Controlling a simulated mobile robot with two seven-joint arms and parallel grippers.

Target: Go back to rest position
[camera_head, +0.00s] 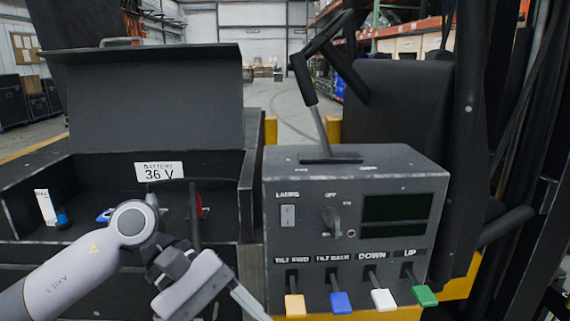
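My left arm comes in from the lower left, and its wrist and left gripper (187,277) are in front of the open compartment, left of the control box. The fingertips are not clear, so I cannot tell whether the gripper is open or shut, or whether it holds anything. My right gripper is not in view.
The grey control box (385,181) has a black lever on top and orange (295,305), blue (341,302), white (383,299) and green (425,295) levers in front. The compartment's lid (150,95) stands raised, above a "36 V" label (159,171). A dark post rises at right.

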